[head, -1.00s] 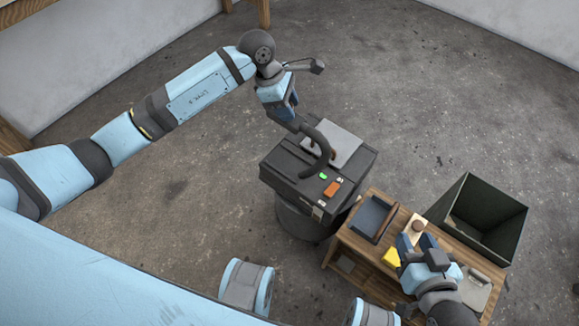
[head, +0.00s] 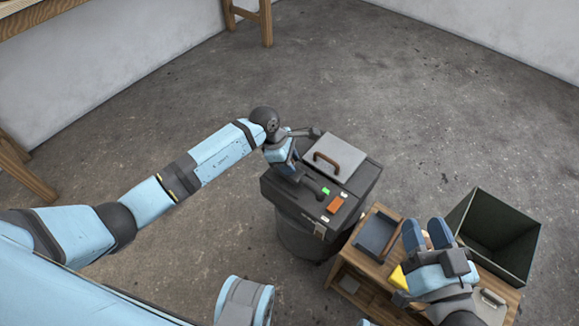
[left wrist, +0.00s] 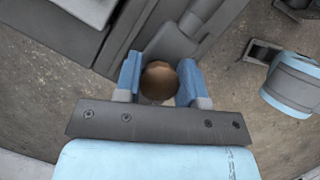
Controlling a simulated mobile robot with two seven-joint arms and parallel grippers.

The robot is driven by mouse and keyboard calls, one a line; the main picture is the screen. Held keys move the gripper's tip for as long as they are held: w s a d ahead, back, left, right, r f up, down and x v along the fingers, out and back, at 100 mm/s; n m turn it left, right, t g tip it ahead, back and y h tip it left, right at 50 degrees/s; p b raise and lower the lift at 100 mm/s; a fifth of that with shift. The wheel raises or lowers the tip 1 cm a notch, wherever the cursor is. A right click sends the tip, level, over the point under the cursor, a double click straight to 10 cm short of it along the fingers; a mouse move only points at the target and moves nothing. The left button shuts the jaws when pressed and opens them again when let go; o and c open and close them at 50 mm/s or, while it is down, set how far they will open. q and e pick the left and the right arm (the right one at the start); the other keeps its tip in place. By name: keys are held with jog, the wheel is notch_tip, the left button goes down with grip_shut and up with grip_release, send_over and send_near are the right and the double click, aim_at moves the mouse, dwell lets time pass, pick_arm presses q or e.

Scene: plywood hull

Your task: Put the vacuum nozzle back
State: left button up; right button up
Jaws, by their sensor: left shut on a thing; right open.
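The dark vacuum nozzle (head: 313,186) is in my left gripper (head: 291,171), at the left part of the vacuum's top. In the left wrist view its round brown end (left wrist: 159,81) sits between the two blue fingers, with a grey part (left wrist: 172,42) beyond. I cannot tell whether the nozzle touches the vacuum. The vacuum (head: 345,207) is a dark box on a round drum, with a grey lid panel, a brown handle, and green and orange controls. My right gripper (head: 427,236) is open above the wooden cart, its fingers apart.
The wooden cart (head: 345,272) stands right of the vacuum, with a dark tray (head: 374,236) and a yellow piece (head: 398,277) on it. Floor behind the vacuum is clear.

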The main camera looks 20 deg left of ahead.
pick_arm(q)
jog(key=shift+f, duration=0.95)
pick_arm(e)
jog(key=shift+w+a+r, duration=0.1)
jog(key=shift+a+r, duration=0.05)
jog(key=shift+r, duration=0.5)
jog(key=shift+f, duration=0.1)
pick_arm(q)
jog(key=shift+f, duration=0.15)
jog(key=o, duration=1)
jog(key=shift+c, duration=0.2)
pick_arm(e)
jog(key=shift+a+y, duration=0.1)
jog(key=shift+y, duration=0.2)
